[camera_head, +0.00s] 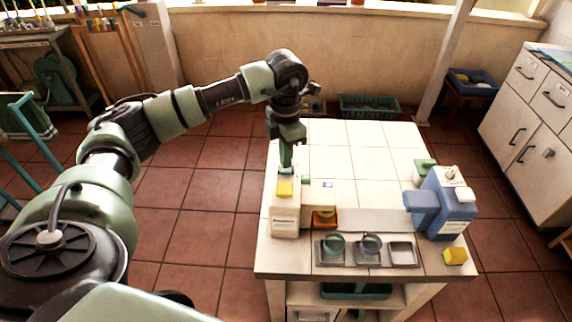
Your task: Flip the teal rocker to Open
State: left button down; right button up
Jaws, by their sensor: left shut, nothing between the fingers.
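My left gripper (286,165) reaches down over the back of a cream box (285,222) at the table's left edge. Its fingers are shut and empty, with the tips at or just above the box top; I cannot tell whether they touch. The box has a yellow block-like part (284,189) on top and a pale label on its front. I cannot pick out the teal rocker for sure; the gripper may cover it, and no Open marking can be read. My right gripper is out of view.
A blue dispenser-like unit (446,205) stands at the right, with a yellow cube (455,256) in front. The tiled tabletop (375,165) behind is mostly clear.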

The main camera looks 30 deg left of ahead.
pick_arm(q)
jog(key=shift+s+f+b, duration=0.1)
jog(key=shift+f+b, duration=0.75)
jog(key=shift+f, duration=0.3)
dwell(0.4)
jog(key=shift+r, duration=0.1)
jog(key=shift+r+p, duration=0.65)
jog(key=shift+r, duration=0.1)
jog(key=shift+r+p, duration=1.55)
jog(key=shift+r, duration=1.15)
